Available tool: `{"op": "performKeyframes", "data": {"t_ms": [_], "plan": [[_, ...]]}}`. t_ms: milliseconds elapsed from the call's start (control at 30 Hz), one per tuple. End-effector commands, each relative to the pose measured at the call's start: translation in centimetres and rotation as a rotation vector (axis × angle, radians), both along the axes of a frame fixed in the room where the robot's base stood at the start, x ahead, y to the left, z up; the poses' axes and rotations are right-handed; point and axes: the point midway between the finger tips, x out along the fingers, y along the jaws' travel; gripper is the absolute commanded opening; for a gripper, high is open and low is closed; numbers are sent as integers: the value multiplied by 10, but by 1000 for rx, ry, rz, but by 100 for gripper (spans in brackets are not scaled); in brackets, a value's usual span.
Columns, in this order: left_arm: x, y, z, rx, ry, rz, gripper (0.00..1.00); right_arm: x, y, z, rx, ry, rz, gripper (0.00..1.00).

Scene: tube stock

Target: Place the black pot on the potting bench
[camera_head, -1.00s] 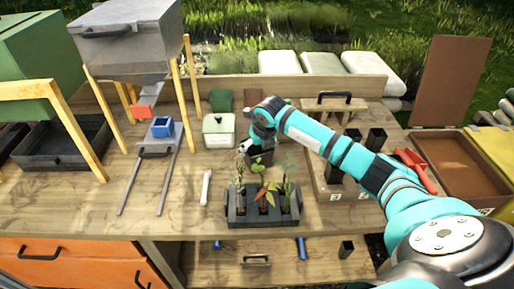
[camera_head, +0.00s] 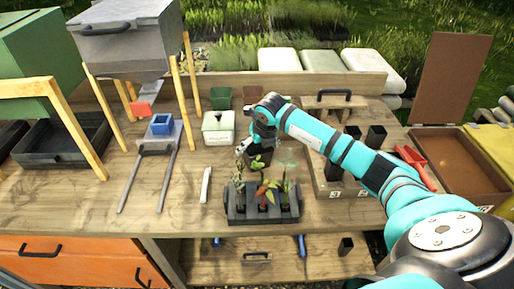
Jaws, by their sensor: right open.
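A small black pot (camera_head: 258,159) stands on the potting bench (camera_head: 120,206), just behind the dark tray (camera_head: 262,215) that holds seedlings. My right gripper (camera_head: 255,147) is directly above this pot, with its fingers pointing down around the rim. The jaws are open; whether a finger touches the pot is unclear. My left gripper is out of view.
More black pots (camera_head: 376,135) stand on a wooden rack (camera_head: 326,183) to the right, partly behind my arm. Bare bench lies around the stick.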

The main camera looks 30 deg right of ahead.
Motion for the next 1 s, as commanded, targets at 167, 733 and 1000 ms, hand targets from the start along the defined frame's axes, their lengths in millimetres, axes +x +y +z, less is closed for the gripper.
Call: {"op": "performKeyframes", "data": {"t_ms": [167,733,1000], "plan": [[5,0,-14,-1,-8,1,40,-12,1,31,-3,-8,0,100],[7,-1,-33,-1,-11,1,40,-42,6,102,-2,-1,-1,100],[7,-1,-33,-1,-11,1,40,-42,8,101,5,-1,4,100]]}}
